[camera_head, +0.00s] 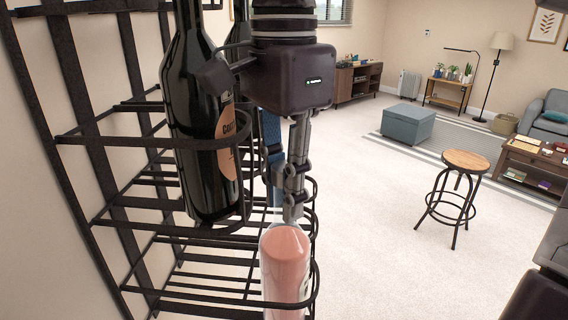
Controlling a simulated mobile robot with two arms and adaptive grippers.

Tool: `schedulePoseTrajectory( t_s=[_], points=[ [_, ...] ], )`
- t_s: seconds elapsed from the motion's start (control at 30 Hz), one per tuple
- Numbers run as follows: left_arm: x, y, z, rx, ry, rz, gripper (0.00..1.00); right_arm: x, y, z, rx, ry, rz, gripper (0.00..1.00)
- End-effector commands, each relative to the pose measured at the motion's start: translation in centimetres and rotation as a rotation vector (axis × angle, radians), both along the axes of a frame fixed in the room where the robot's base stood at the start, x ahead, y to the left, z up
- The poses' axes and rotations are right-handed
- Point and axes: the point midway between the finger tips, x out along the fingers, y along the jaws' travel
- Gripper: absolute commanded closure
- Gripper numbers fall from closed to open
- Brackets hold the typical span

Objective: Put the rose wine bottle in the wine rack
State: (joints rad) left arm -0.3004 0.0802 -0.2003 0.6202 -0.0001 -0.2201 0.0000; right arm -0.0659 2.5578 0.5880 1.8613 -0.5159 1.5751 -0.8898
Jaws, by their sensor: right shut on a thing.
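The rose wine bottle (285,268) is pink with a clear upper part. It stands upright low in the head view, at the front right edge of the wine rack (96,220). Its lower end is cut off by the frame. My right gripper (292,205) points down from above and is shut on the top of the bottle. The rack is black metal with several tiers of curved wire holders. A rack wire passes close to the bottle; I cannot tell whether the bottle is inside a holder. My left gripper is not in view.
A dark wine bottle (204,120) stands in the rack just left of my right gripper, with another dark bottle partly hidden behind. A wooden-topped stool (466,162) stands at the right. Open carpet (375,215) lies between.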

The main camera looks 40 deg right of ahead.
Motion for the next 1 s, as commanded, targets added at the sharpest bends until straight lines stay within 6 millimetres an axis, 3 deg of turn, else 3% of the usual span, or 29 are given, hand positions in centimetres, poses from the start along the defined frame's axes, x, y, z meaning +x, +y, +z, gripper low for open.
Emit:
schedulePoseTrajectory(
  t_s=[0.43, 0.47, 0.6, 1.0],
  points=[
    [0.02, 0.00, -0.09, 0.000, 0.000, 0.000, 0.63, 0.06, 0.02, -0.60, 0.002, -0.005, 0.000, 1.00],
    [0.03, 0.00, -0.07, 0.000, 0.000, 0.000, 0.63, 0.01, -0.01, -0.70, 0.000, -0.001, -0.001, 0.79],
    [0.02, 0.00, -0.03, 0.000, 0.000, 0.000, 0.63, 0.01, -0.01, -0.66, 0.000, -0.001, -0.001, 0.63],
    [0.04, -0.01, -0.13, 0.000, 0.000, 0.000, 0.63, 0.10, 0.03, 0.00, 0.002, -0.003, -0.001, 0.63]
  ],
)
